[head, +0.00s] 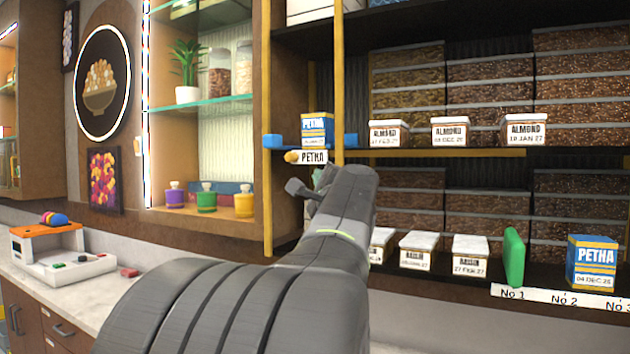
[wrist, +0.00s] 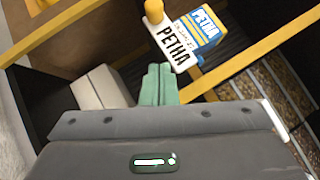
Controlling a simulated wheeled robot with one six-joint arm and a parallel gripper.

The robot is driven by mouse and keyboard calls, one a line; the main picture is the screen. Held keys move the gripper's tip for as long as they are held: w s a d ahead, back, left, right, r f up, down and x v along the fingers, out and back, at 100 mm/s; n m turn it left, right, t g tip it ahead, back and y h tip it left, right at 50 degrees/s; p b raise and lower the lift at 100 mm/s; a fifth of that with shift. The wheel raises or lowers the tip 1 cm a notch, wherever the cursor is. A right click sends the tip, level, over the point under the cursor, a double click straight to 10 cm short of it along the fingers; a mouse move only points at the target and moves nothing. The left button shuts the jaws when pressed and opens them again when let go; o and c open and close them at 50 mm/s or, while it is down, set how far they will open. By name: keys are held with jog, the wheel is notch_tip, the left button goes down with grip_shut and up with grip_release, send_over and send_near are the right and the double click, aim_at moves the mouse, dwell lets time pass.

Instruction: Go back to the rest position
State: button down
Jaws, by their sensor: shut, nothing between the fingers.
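My gripper (head: 318,182) is raised in front of the shelves in the head view, partly hidden behind my own dark arm. In the wrist view its green fingers (wrist: 158,84) are together with nothing between them. They point toward a white PETHA tag (wrist: 175,46) with a yellow knob, which also shows on the upper shelf edge in the head view (head: 314,157). The fingertips appear just below the tag; I cannot tell whether they touch it. A blue and yellow PETHA box (wrist: 208,24) stands behind the tag, also seen in the head view (head: 317,130).
Almond boxes (head: 450,131) line the upper shelf. Raisin boxes (head: 470,255), a green block (head: 514,257) and another PETHA box (head: 592,262) stand on the lower shelf. A yellow post (head: 339,80) rises close to my gripper. A scale (head: 60,255) sits on the left counter.

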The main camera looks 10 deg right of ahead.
jog(key=b+v, duration=0.1)
jog(key=v, duration=0.6)
jog(key=shift+s+a+b, duration=0.15)
jog(key=shift+a+b, duration=0.25)
jog(key=shift+a, duration=0.05)
